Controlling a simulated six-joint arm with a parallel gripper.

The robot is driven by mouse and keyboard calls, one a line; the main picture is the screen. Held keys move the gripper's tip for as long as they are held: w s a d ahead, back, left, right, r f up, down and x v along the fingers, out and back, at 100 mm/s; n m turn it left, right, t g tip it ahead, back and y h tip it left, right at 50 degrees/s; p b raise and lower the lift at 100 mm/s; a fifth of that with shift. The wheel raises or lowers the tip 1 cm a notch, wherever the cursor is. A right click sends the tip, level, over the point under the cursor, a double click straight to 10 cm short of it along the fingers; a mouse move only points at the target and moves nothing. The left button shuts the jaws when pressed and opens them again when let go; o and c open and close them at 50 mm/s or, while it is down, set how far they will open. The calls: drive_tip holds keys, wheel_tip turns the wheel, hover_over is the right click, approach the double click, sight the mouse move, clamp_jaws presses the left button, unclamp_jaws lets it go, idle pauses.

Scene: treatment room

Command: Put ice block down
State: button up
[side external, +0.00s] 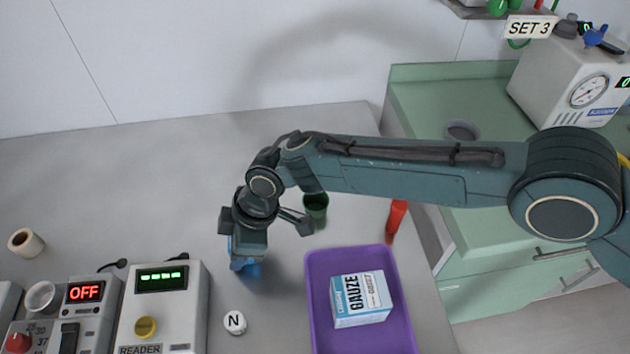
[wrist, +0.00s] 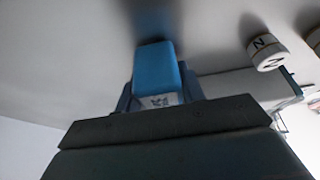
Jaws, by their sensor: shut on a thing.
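The ice block is a blue block with a white label, and it shows in the wrist view (wrist: 155,68) between the two fingers. My gripper (wrist: 158,97) is shut on it. In the side external view my gripper (side external: 244,258) points down over the grey table, left of the purple tray. Only the lower end of the ice block (side external: 247,268) shows there below the fingers. A dark shadow lies close to it on the table. I cannot tell whether the block touches the table.
The purple tray (side external: 313,290) holds a gauze box (side external: 361,299). A white round piece marked N (side external: 234,322) lies nearby. A reader box (side external: 162,305) stands front left. A green cup (side external: 316,208) and red object (side external: 396,217) stand behind the tray. The table's back left is clear.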

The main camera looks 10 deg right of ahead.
drive_tip(key=shift+f, duration=0.15)
drive_tip(key=o, duration=1)
drive_tip(key=v, duration=1.2)
